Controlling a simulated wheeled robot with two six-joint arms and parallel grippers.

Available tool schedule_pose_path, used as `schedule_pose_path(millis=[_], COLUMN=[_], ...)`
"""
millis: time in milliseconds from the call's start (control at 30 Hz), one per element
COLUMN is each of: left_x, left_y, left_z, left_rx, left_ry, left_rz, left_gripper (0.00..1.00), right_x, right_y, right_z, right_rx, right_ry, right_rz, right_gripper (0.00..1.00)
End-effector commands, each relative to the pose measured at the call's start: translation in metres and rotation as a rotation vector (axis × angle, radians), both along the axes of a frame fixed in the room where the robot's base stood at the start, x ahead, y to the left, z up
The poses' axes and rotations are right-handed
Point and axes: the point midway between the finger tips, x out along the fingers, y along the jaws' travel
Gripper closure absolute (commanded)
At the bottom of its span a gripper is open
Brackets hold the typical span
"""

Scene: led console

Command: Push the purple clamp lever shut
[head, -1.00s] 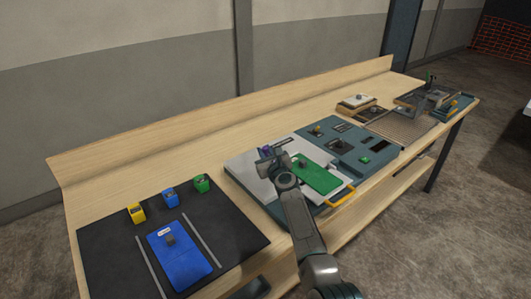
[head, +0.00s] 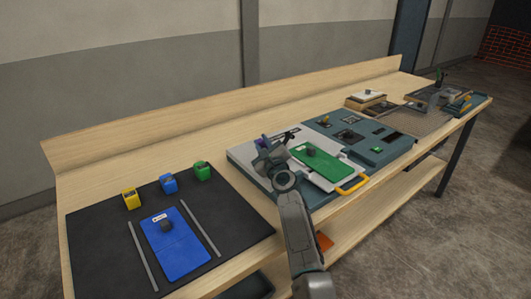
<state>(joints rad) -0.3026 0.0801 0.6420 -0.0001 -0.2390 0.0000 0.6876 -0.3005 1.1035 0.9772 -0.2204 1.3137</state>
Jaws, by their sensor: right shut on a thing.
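The purple clamp lever (head: 261,141) shows as a small purple patch at the back left of the light grey plate (head: 243,153) on the console. My right gripper (head: 265,149) is at the lever, shut on it as far as I can see. The gripper covers most of the lever, so its angle is hard to tell. A green board (head: 325,166) with a dark knob lies on the plate just right of the gripper. My left gripper is not in view.
A yellow handle (head: 353,186) sticks out at the console's front edge. The teal panel (head: 375,150) with buttons lies to the right. On the black mat (head: 95,225) at left are a blue board (head: 176,248) and yellow, blue and green blocks. Bare table lies behind the console.

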Motion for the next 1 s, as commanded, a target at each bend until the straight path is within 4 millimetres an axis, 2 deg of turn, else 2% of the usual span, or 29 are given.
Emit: schedule_pose_path(millis=[33, 200, 433, 767, 800, 833, 1000], left_x=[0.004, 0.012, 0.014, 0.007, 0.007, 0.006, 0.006], left_y=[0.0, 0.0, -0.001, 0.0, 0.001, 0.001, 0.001], left_z=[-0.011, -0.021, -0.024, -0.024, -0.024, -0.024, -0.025], left_rx=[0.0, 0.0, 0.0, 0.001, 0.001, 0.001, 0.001], left_ry=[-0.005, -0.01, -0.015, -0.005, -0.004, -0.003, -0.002], left_rz=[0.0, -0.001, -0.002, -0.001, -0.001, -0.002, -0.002], left_gripper=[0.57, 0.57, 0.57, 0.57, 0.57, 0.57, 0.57], right_x=[-0.001, -0.003, -0.004, -0.004, -0.004, -0.004, -0.004], right_y=[0.002, 0.004, 0.005, 0.005, 0.005, 0.005, 0.005], right_z=[-0.008, -0.008, -0.007, -0.007, -0.007, -0.007, -0.006], right_rx=[-0.017, -0.063, -0.088, -0.091, -0.09, -0.09, -0.089], right_ry=[-0.012, -0.045, -0.062, -0.063, -0.062, -0.062, -0.063], right_rz=[0.001, 0.001, 0.001, 0.001, 0.001, 0.001, 0.001], right_gripper=[1.0, 1.0, 1.0, 1.0, 0.78, 0.74, 0.74])
